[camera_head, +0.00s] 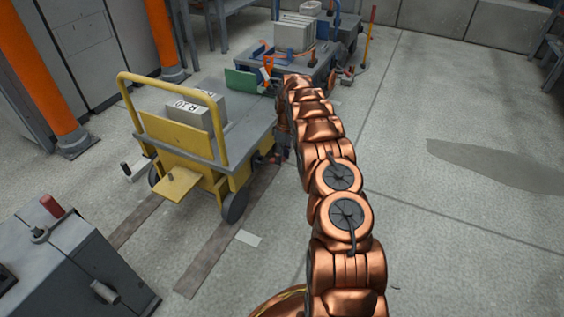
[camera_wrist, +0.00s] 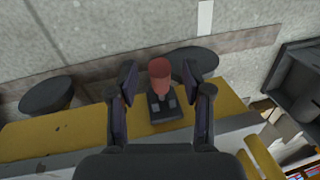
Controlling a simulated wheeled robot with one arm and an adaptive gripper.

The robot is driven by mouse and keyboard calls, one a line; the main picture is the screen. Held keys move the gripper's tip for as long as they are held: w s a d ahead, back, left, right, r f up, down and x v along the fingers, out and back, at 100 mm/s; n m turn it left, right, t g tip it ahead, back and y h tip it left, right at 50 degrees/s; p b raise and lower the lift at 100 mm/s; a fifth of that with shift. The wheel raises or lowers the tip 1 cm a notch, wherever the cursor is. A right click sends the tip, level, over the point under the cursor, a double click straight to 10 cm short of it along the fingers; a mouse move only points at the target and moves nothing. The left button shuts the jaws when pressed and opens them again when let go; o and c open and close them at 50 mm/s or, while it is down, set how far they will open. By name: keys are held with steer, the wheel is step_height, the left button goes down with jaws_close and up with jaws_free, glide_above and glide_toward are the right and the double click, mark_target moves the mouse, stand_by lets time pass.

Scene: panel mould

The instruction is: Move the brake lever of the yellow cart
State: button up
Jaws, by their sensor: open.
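The yellow cart (camera_head: 217,165) stands left of my arm in the head view, with a grey deck and a yellow push handle. In the wrist view its yellow side frame (camera_wrist: 50,138) runs across the picture. A lever with a red grip (camera_wrist: 160,76) on a black base rises from that frame. My gripper (camera_wrist: 160,82) is open, with one finger on each side of the red grip and visible gaps between. In the head view my gripper (camera_head: 281,145) is at the cart's right side, partly hidden by my arm.
A box (camera_head: 210,108) sits on the cart's deck. A second grey cart (camera_head: 290,70) with loaded goods stands close behind. A grey cabinet with a red knob (camera_head: 50,206) is at lower left. An orange post (camera_head: 164,40) stands at the back left. Floor to the right is clear.

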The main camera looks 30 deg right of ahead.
steer(key=shift+a+f, duration=0.15)
steer(key=shift+f, duration=0.75)
jaws_close()
